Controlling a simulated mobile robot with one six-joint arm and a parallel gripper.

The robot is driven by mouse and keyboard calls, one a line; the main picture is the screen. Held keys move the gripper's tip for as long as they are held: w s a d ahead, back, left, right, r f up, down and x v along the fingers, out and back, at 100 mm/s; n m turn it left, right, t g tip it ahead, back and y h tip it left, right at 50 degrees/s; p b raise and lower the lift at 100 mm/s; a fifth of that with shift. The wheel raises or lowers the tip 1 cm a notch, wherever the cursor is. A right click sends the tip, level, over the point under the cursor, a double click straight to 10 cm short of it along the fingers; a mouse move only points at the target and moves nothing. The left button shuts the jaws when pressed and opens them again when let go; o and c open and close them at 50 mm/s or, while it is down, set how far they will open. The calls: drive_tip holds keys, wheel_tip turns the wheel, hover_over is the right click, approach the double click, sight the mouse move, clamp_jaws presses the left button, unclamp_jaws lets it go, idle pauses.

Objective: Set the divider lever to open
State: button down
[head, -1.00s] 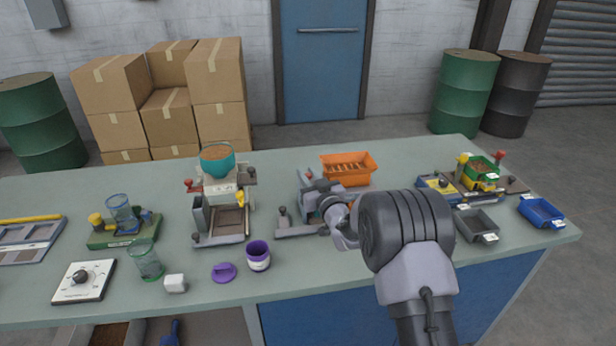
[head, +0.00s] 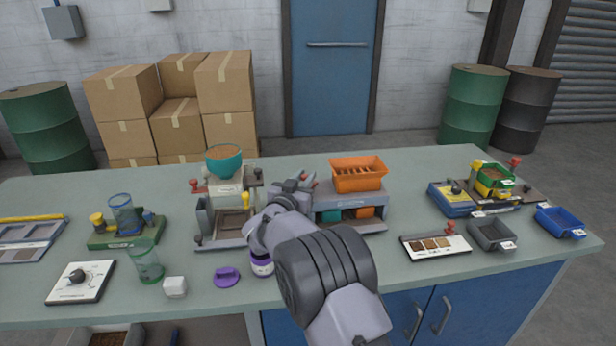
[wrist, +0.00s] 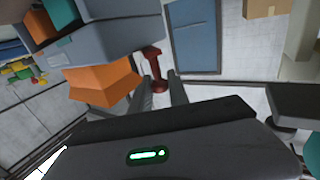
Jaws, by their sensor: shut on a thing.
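The divider, a grey box (head: 345,203) with an orange slotted hopper (head: 358,180) on top and teal and orange bins below, stands at mid-table in the head view. My gripper (head: 303,183) is at its left side. In the wrist view a red lever (wrist: 152,58) beside the divider lies between my fingertips (wrist: 161,82), and the jaws are shut on it. The orange hopper also shows in the wrist view (wrist: 103,84). In the head view my gripper and arm hide most of the lever. I cannot tell the lever's setting.
A grey filler stand with a teal bowl (head: 224,160) stands close on the left. A purple cup (head: 262,266) is partly behind my arm, with a purple lid (head: 227,278) beside it. A white sample card (head: 436,247) lies to the right. The back table strip is clear.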

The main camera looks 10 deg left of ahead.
drive_tip(key=shift+w+a+r+m+g+h+p, duration=0.1)
drive_tip(key=shift+m+g+h+p, duration=0.1)
drive_tip(key=shift+m+h, duration=0.25)
drive_tip(key=shift+w+a+f+m+g+h+p, duration=0.15)
drive_tip(key=shift+m+h+p, duration=0.1)
drive_tip(key=shift+h, duration=0.3)
drive_tip(key=shift+a+r+m+g+h+p, duration=0.1)
drive_tip(key=shift+r+m+g+h+p, duration=0.15)
drive_tip(key=shift+h, duration=0.25)
drive_tip(key=shift+f+m, duration=0.1)
drive_tip(key=shift+m, duration=0.15)
drive_tip(key=c, duration=1.3)
unclamp_jaws()
drive_tip(key=shift+d, duration=0.1)
drive_tip(key=shift+o, duration=0.2)
drive_tip(key=p+v, duration=0.4)
drive_tip(key=v, duration=1.3)
drive_tip(key=shift+a+f+p, duration=0.2)
drive_tip(key=shift+a+p, duration=0.05)
drive_tip(key=shift+p, duration=0.1)
